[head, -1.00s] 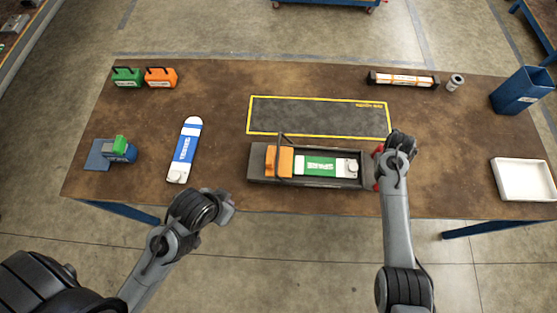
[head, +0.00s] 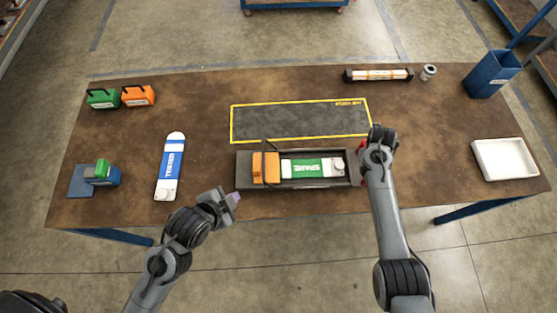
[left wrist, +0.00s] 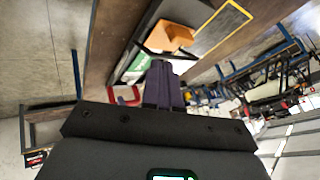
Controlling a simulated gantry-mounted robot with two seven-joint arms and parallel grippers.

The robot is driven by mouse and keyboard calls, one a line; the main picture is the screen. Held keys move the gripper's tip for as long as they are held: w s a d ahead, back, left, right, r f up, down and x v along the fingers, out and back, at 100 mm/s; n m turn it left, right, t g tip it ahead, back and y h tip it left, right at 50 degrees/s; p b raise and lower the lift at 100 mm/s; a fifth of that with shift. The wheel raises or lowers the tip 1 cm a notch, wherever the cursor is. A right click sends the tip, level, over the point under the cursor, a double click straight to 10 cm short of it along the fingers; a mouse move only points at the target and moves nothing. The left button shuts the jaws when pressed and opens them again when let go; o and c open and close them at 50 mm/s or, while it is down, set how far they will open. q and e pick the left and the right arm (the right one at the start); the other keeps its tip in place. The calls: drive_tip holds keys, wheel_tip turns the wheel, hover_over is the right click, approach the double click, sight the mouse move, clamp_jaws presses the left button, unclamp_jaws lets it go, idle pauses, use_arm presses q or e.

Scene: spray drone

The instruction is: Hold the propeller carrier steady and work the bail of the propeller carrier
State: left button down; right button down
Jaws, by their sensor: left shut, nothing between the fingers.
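The propeller carrier (head: 212,156) is not pointed at its left; its long dark tray (head: 300,184) lies along the table's front edge. It holds an orange block (head: 266,168) and a white and green spare propeller (head: 308,167). A thin dark bail (head: 264,152) stands across the tray by the orange block. My left gripper (head: 233,199) is shut and empty, apart from the carrier at its front left. Its fingers (left wrist: 162,85) point toward the carrier in the left wrist view. My right gripper (head: 364,150) is at the carrier's right end, its fingers mostly hidden.
A yellow-edged mat (head: 300,120) lies behind the carrier. A blue and white propeller (head: 170,165) lies to the left. Green (head: 103,98) and orange (head: 138,95) cases stand back left. A white tray (head: 504,159) and blue bin (head: 491,74) stand right.

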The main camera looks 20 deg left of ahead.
use_arm(q)
drive_tip(key=w+d+f+m+t+h, duration=0.15)
drive_tip(key=d+m+h, duration=0.35)
drive_tip(key=d+m, duration=0.55)
drive_tip(key=w+d+f+m+t+h, duration=0.15)
drive_tip(key=d+m+h, duration=0.5)
drive_tip(key=m, duration=0.65)
drive_tip(key=a+f+m+g, duration=0.2)
drive_tip(key=a+m, duration=0.3)
drive_tip(key=a+f+m+g+h, duration=0.1)
drive_tip(key=a+f+m+g, duration=0.1)
drive_tip(key=a+m, duration=0.3)
drive_tip(key=a+f+m+g, duration=0.3)
drive_tip(key=a+f+m, duration=0.1)
drive_tip(key=a+m, duration=0.1)
drive_tip(key=shift+s+a+h, duration=0.15)
drive_tip(key=shift+a+h, duration=0.2)
drive_tip(key=shift+a, duration=0.3)
drive_tip(key=w+a+r+m+t+y, duration=0.1)
drive_tip(key=w+a+r, duration=0.2)
drive_tip(key=w+a, duration=0.15)
drive_tip(key=w+a+r+y, duration=0.1)
drive_tip(key=w+a+r, duration=0.1)
drive_tip(key=w+a, duration=0.3)
drive_tip(key=x, duration=0.9)
drive_tip(key=shift+s, duration=0.15)
